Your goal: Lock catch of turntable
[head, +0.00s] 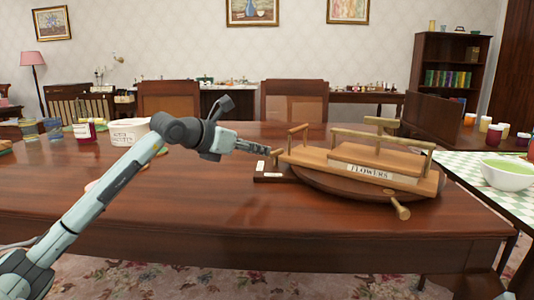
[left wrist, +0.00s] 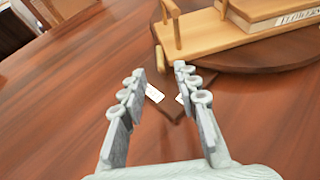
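My left gripper (head: 263,149) is open and empty (left wrist: 160,72), above and left of the peg. My right gripper is out of view.
A light wooden handle (head: 400,208) sticks out at the turntable's front. A white tub (head: 128,131) and jars (head: 85,131) stand at the table's left. A green-checked surface with a bowl (head: 507,175) is at the right. The table's front middle is clear.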

